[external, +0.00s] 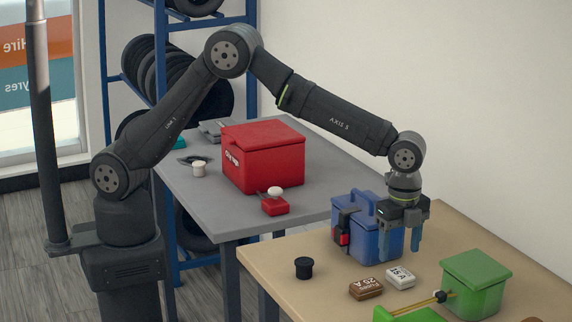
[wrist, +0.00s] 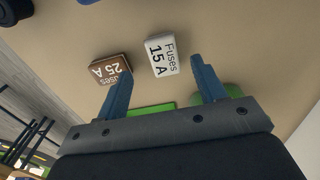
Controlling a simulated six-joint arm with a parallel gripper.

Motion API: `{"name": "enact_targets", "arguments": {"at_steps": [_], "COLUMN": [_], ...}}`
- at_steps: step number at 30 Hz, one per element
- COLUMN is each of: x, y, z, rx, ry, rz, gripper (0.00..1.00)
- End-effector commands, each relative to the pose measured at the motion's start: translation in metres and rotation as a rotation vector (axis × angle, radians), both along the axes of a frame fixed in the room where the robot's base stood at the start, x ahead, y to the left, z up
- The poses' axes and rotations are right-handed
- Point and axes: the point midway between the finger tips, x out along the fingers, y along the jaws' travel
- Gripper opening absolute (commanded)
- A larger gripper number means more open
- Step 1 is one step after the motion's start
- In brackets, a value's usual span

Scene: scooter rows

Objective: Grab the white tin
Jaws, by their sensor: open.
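The white tin (external: 400,277), a small flat box, lies on the tan table. In the wrist view the white tin (wrist: 161,55) reads "Fuses 15 A" and lies beyond my fingertips, roughly between their lines. A brown tin (external: 366,289) marked 25 A lies beside it; it also shows in the wrist view (wrist: 110,69). My gripper (external: 401,250) is open and empty, with blue fingers pointing down above the table. In the wrist view my gripper (wrist: 157,72) has its fingers wide apart, touching neither tin.
A blue box (external: 372,237) with a handle stands behind the tins. A black spool (external: 304,268) stands at left. A green box (external: 476,284) stands at right, near a yellow rod (external: 415,306). A red box (external: 262,157) is on the grey table (external: 207,212).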

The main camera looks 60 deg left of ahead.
Motion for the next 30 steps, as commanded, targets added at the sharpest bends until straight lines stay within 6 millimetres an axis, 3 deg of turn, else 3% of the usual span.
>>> {"name": "enact_targets", "arguments": {"at_steps": [5, 14, 21, 28, 30], "x": [0.001, 0.003, 0.003, 0.003, 0.003], "y": [0.0, 0.0, 0.0, 0.0, 0.0], "z": [-0.01, -0.051, -0.054, -0.053, -0.053], "rx": [0.001, 0.0, -0.002, -0.002, -0.002], "ry": [0.002, 0.001, -0.001, -0.001, -0.001], "rz": [0.0, -0.001, -0.001, -0.001, -0.001], "gripper": [0.64, 0.64, 0.64, 0.18, 0.15]}}
